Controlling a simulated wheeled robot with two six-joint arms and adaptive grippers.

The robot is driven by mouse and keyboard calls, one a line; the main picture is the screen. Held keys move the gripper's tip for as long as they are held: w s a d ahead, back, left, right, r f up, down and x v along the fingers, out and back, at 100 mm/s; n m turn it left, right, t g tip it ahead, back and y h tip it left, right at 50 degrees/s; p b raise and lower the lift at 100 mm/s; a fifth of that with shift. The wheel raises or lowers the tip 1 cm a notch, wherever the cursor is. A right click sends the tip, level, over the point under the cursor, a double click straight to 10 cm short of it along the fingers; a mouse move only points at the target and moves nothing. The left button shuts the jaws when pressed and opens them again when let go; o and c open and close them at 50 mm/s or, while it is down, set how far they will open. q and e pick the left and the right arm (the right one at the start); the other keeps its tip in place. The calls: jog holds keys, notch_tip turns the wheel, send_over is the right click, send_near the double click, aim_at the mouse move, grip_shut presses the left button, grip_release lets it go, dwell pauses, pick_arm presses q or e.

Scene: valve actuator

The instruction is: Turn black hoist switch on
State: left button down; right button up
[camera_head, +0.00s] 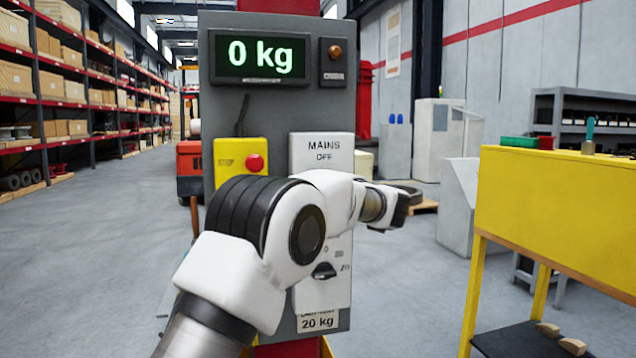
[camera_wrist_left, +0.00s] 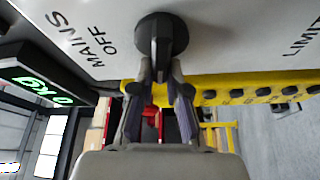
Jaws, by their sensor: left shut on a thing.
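The black switch (camera_wrist_left: 160,35) is a round knob with a raised ridge on the white panel (camera_wrist_left: 225,35), beside the MAINS OFF lettering in the left wrist view. My left gripper (camera_wrist_left: 163,80) is shut on the switch, its two fingertips on either side of the ridge. In the head view the top of the white panel (camera_head: 321,146) reads MAINS OFF. My left arm crosses in front of the panel there and hides the switch and the gripper's grasp. My right gripper is not in view.
A yellow box with a red button (camera_head: 255,163) is left of the white panel. The display (camera_head: 260,57) above reads 0 kg. A lower black knob (camera_head: 325,270) sits below my arm. A yellow workbench (camera_head: 560,210) stands at right.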

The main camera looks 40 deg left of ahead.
pick_arm(q)
jog(key=shift+f+n, duration=0.25)
jog(key=shift+n, duration=0.45)
jog(key=shift+h, duration=0.3)
jog(key=shift+r, duration=0.1)
jog(key=c, duration=1.2)
grip_release()
jog(key=shift+o, duration=0.2)
jog(key=v, duration=1.2)
jog(key=shift+w, duration=0.3)
jog(key=shift+d, duration=0.15)
